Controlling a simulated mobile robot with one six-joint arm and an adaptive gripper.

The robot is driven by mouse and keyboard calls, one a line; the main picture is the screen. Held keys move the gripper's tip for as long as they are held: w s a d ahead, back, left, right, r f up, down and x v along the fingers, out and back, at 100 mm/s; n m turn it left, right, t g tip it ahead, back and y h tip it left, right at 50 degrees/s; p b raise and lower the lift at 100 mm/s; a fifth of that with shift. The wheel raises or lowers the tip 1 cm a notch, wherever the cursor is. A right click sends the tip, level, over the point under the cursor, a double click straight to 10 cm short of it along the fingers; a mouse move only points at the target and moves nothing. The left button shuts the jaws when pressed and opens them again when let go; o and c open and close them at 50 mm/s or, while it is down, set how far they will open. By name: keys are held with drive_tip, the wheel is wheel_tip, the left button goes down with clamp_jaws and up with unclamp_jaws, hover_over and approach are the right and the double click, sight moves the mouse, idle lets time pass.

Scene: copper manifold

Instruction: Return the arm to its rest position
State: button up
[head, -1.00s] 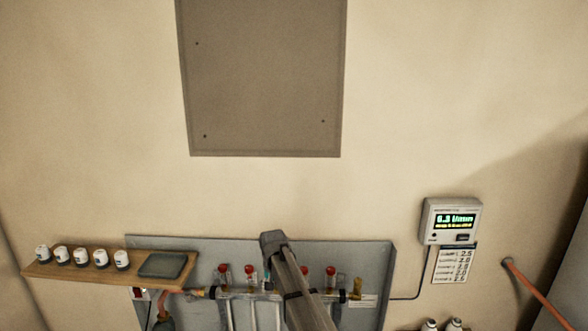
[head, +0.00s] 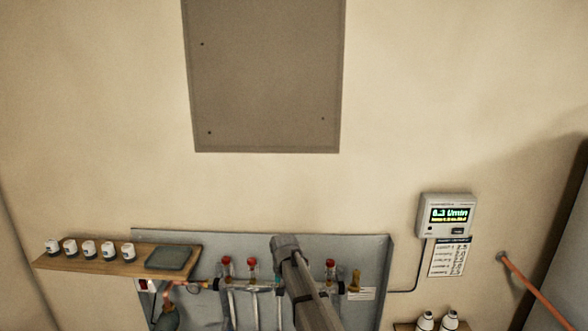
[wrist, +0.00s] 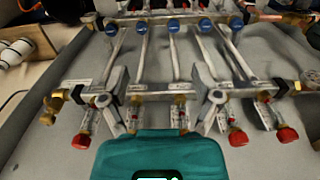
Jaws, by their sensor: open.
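My arm (head: 305,290) rises from the bottom middle of the head view, in front of the manifold panel (head: 210,250). The manifold's metal pipes (wrist: 175,60) carry a row of blue caps (wrist: 172,26) and several red caps (wrist: 238,137). In the head view its red-capped valves (head: 252,264) show beside my arm, which hides part of the row. A teal body (wrist: 160,158) fills the bottom middle of the wrist view.
A wooden shelf (head: 110,266) with several white jars (head: 89,249) and a dark tray (head: 168,257) is at left. A lit meter (head: 448,215) hangs at right above a label card (head: 450,258).

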drive_tip(key=s+d, duration=2)
drive_tip(key=s, duration=0.3)
drive_tip(key=shift+s+f, duration=0.15)
drive_tip(key=shift+s, duration=0.2)
idle(3.2)
